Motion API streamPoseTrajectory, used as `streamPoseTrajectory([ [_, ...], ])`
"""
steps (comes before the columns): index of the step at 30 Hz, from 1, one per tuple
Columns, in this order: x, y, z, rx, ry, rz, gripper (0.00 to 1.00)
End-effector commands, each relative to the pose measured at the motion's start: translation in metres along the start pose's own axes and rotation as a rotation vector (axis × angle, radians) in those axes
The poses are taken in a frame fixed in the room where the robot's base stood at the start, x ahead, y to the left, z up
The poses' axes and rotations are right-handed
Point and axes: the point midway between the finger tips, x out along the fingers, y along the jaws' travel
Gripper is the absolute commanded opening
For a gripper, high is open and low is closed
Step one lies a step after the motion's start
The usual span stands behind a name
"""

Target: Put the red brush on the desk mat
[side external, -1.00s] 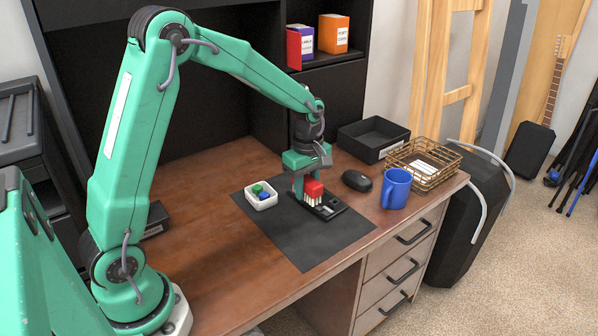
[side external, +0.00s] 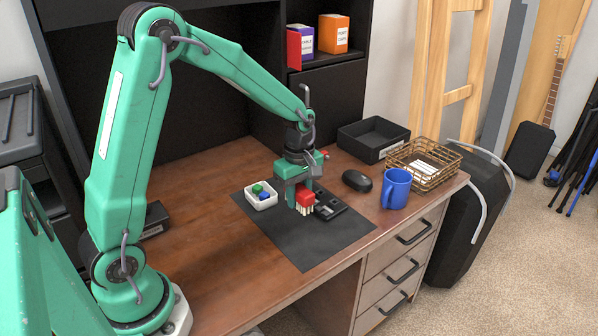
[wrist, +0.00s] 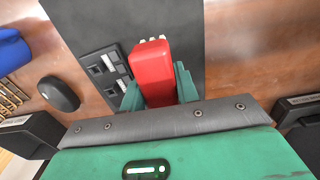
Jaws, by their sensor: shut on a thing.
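The red brush (side external: 306,197) has a red body and pale bristles pointing down. My gripper (side external: 297,197) is shut on it. The brush is over the dark desk mat (side external: 312,245), beside a black slotted part; I cannot tell whether the bristles touch the mat. In the wrist view the red brush (wrist: 153,75) sits between the green fingers of my gripper (wrist: 158,92), and the desk mat (wrist: 172,20) lies beneath it.
The black slotted part (side external: 330,207) lies on the mat. A mouse (side external: 357,181), a blue mug (side external: 396,188), a wire basket (side external: 438,160) and a black tray (side external: 373,138) stand right. The mat's front is clear.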

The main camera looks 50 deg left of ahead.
Motion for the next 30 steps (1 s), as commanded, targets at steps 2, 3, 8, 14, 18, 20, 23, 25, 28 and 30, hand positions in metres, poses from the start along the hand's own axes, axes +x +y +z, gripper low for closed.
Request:
streamPoseTrajectory([
  [2,0.005,0.0,0.0,0.0,0.0,-0.001,0.12],
  [3,0.008,0.0,0.0,0.0,0.0,-0.002,0.12],
  [8,0.021,-0.001,0.0,0.0,0.0,-0.002,0.12],
  [14,0.038,0.0,0.0,0.0,0.0,-0.002,0.12],
  [18,0.05,-0.001,0.0,0.0,0.0,-0.002,0.12],
  [20,0.054,0.0,0.0,0.0,0.0,-0.002,0.12],
  [23,0.061,0.0,0.0,0.0,0.0,-0.002,0.12],
  [25,0.065,0.0,0.0,0.0,0.0,-0.001,0.12],
  [28,0.069,0.0,0.0,0.0,0.0,-0.001,0.12],
  [30,0.07,0.0,0.0,0.0,0.0,-0.001,0.12],
])
